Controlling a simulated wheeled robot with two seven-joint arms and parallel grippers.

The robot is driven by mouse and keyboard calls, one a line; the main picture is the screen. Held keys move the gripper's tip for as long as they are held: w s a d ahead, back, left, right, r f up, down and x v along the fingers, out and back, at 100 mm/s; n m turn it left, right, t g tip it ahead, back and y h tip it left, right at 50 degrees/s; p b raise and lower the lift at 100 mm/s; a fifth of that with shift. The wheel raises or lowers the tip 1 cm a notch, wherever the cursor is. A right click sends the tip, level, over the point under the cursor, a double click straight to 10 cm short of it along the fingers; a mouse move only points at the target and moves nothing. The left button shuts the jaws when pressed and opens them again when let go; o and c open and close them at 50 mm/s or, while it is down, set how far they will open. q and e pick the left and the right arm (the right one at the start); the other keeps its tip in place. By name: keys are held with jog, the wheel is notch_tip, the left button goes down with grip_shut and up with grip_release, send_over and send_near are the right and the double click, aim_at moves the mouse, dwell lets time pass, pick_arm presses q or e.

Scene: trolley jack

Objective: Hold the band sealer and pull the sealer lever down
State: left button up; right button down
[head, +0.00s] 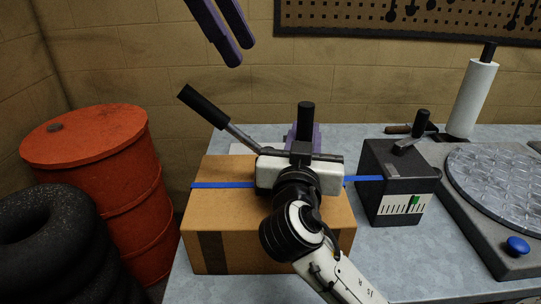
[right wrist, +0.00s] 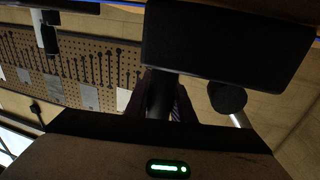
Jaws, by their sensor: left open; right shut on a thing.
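The band sealer (head: 352,157) sits on top of a cardboard box (head: 225,235), over a blue strap (head: 222,184). Its black upright grip (head: 305,113) stands up at the middle. The sealer lever (head: 203,106), a grey rod with a black handle, slants up to the left; its handle end also shows in the right wrist view (right wrist: 228,97). My right gripper (head: 292,133) is shut around the grip, its purple fingers mostly hidden behind my wrist. In the right wrist view the grip (right wrist: 160,95) stands between the fingers. My left gripper (head: 238,52) is open and empty, above the lever, apart from it.
The box stands on a grey table (head: 400,258). Right of it are a dark tensioner-like unit (head: 375,165), a white roll (head: 472,98) and a round tray of clear cups (head: 500,175). A red drum (head: 130,210) and black tyres (head: 50,245) stand left. A pegboard (head: 420,15) hangs behind.

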aim_at(190, 89)
pick_arm(q)
jog(key=s+a+r+n+t+y, duration=0.1)
jog(key=a+r+n+y, duration=0.1)
jog(key=a+y, duration=0.45)
jog(key=shift+h, duration=0.65)
jog(key=f, duration=0.4)
jog(key=w+f, duration=0.1)
jog(key=f, duration=0.6)
jog(key=shift+w+a+f, duration=0.15)
jog(key=shift+a+f, duration=0.2)
grip_shut()
grip_release()
notch_tip(190, 89, up, 12)
jog(key=s, duration=0.1)
jog(key=shift+s, duration=0.4)
